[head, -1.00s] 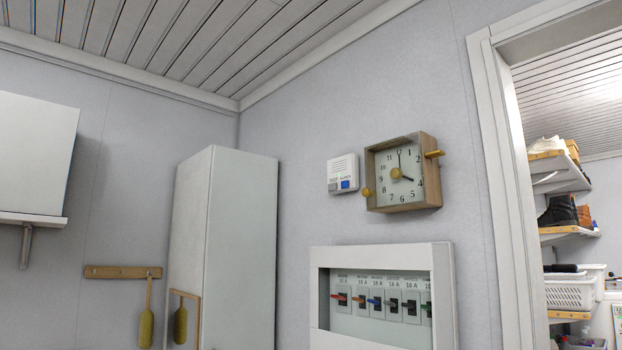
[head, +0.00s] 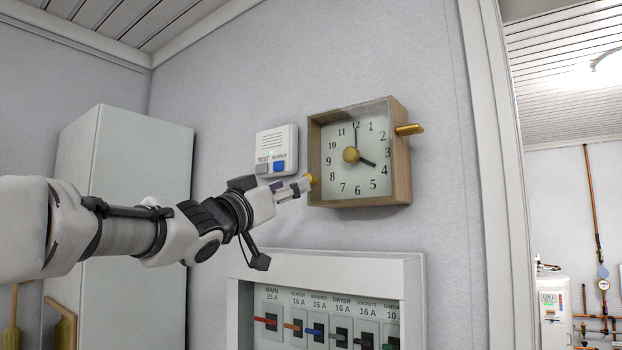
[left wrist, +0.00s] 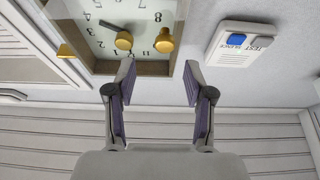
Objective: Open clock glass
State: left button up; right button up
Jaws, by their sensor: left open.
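The square wooden clock (head: 401,165) hangs on the wall, with its glass (head: 345,185) lying over the white dial. A small brass knob (head: 311,180) sits at the glass's left edge, and a larger brass knob (head: 351,155) is at the dial's centre. My left gripper (head: 303,186) is at the left edge knob in the head view. In the left wrist view my left gripper (left wrist: 160,78) is open and empty, with its fingers apart. The edge knob (left wrist: 164,41) shows just beyond the fingertips, between their lines. My right gripper is not in view.
A brass peg (head: 409,129) sticks out from the clock's right side. A white alarm box (head: 277,150) is on the wall just left of the clock. A breaker panel (head: 412,285) is below. A doorway frame (head: 480,180) stands to the right.

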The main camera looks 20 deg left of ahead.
pick_arm(q)
jog(key=w+p, duration=0.1)
jog(key=w+r+p, duration=0.1)
jog(key=p, duration=0.1)
jog(key=shift+w+a+r, duration=0.1)
jog(key=shift+a+r, duration=0.15)
jog(key=w, duration=0.1)
jog(key=w+d+p, duration=0.1)
jog(key=w, duration=0.1)
jog(key=w+d+r, duration=0.1)
jog(key=shift+w+d+p, duration=0.15)
jog(key=shift+d+p, duration=0.05)
jog(key=shift+p, duration=0.2)
jog(key=shift+a+f, duration=0.1)
jog(key=shift+a, duration=0.15)
jog(key=shift+c, duration=1.4)
jog(key=shift+s, duration=0.2)
grip_shut()
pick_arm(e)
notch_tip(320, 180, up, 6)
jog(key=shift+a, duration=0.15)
